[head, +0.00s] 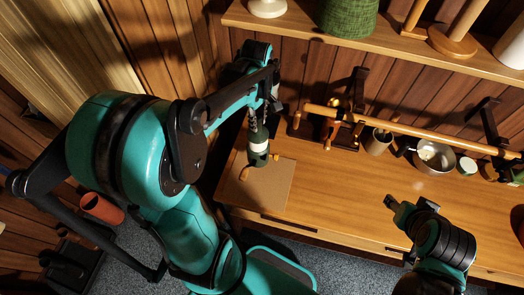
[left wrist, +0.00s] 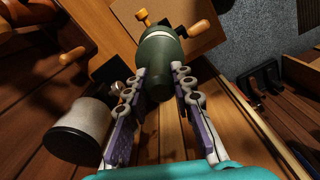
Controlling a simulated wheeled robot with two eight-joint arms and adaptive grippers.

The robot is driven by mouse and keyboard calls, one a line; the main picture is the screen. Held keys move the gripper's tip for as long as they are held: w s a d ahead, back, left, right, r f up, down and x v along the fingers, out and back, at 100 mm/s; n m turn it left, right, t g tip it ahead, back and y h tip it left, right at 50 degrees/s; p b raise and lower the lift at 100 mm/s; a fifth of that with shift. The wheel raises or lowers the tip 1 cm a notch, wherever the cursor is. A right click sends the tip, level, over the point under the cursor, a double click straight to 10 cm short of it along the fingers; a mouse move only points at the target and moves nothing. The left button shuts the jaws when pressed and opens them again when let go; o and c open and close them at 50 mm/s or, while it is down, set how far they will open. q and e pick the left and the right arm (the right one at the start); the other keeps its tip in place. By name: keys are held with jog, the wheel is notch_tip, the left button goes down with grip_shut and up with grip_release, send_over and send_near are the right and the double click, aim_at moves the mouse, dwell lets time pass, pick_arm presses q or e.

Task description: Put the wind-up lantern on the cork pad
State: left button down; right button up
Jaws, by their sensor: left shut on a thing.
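The wind-up lantern (head: 258,149) is dark green with a pale band and orange knobs. My left gripper (head: 257,125) is shut on it, and the left wrist view shows the lantern (left wrist: 158,58) between the two fingers. The cork pad (head: 268,192), a tan square, lies on the left end of the wooden counter. In the head view the lantern overlaps the pad's back part; I cannot tell whether it touches the pad. My right gripper (head: 398,208) is over the counter's front right, away from both; its jaws do not show clearly.
A wooden rail (head: 420,133) runs above the counter's back. Behind or under it stand a mug (head: 378,143) and a metal bowl (head: 436,159). A shelf (head: 390,43) with a green lampshade (head: 348,17) is above. The middle front of the counter (head: 340,195) is clear.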

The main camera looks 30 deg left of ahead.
aim_at(258, 135)
pick_arm(q)
notch_tip(258, 135, down, 8)
jog(key=shift+r+b, duration=0.1)
jog(key=shift+b, duration=0.25)
jog(key=shift+s, duration=0.1)
jog(key=c, duration=1.7)
grip_release()
jog(key=shift+f, duration=0.2)
jog(key=o, duration=0.4)
jog(key=shift+r, duration=0.15)
